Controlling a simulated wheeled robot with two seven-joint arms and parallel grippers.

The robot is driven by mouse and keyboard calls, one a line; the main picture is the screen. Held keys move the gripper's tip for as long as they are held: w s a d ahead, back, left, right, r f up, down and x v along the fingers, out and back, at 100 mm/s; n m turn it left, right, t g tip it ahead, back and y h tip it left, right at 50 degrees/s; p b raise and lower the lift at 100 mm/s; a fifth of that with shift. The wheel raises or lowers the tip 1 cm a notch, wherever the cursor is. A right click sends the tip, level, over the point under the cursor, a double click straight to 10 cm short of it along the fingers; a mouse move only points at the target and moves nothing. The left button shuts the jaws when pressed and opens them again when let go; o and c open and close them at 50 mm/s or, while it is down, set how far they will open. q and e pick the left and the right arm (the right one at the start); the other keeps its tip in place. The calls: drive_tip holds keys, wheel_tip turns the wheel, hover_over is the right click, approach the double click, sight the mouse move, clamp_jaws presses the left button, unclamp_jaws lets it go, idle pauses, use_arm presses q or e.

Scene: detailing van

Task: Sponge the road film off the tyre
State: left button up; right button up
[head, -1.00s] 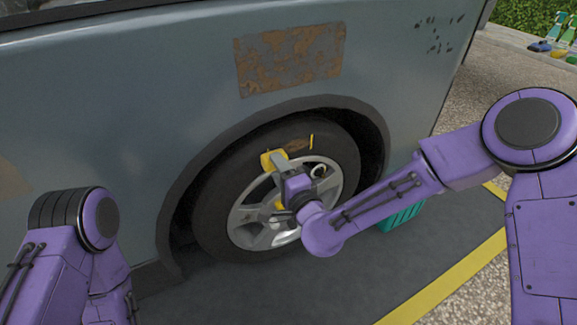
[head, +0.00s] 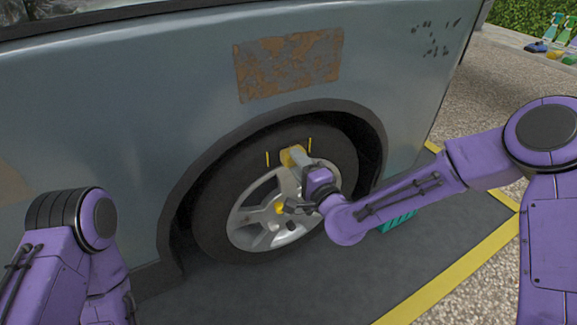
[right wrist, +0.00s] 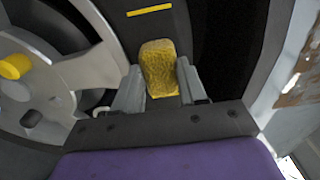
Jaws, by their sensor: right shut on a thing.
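The dark tyre (head: 212,210) is on the van's wheel with a silver rim. My right gripper (head: 297,160) is shut on a yellow sponge (head: 288,157), which is at the upper part of the tyre, between two thin yellow marks (head: 267,158). The sponge also shows between the two fingers in the right wrist view (right wrist: 159,65), against the dark tyre face. No brown film shows on the bare tyre between the marks; the part behind the sponge is hidden. Only my left arm shows at lower left, without its gripper.
The wheel arch (head: 190,160) curves closely above the tyre. A rusty patch (head: 288,65) is on the van panel above. A teal crate (head: 397,222) stands behind my right forearm. A yellow floor line (head: 450,275) runs at right. Several bottles (head: 557,32) stand far right.

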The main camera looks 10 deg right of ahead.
drive_tip(key=shift+w+d+p, duration=0.2)
drive_tip(key=shift+w+d, duration=0.2)
drive_tip(key=shift+d, duration=0.7)
drive_tip(key=shift+w+d+p, duration=0.25)
drive_tip(key=shift+w+d, duration=0.15)
drive_tip(key=shift+d, duration=0.75)
drive_tip(key=shift+w+d+p, duration=0.2)
drive_tip(key=shift+w+d, duration=0.2)
drive_tip(key=shift+d, duration=0.7)
drive_tip(key=shift+s, duration=0.15)
drive_tip(key=shift+p+v, duration=0.6)
drive_tip(key=shift+v, duration=2.25)
drive_tip(key=v, duration=0.3)
drive_tip(key=shift+p, duration=0.3)
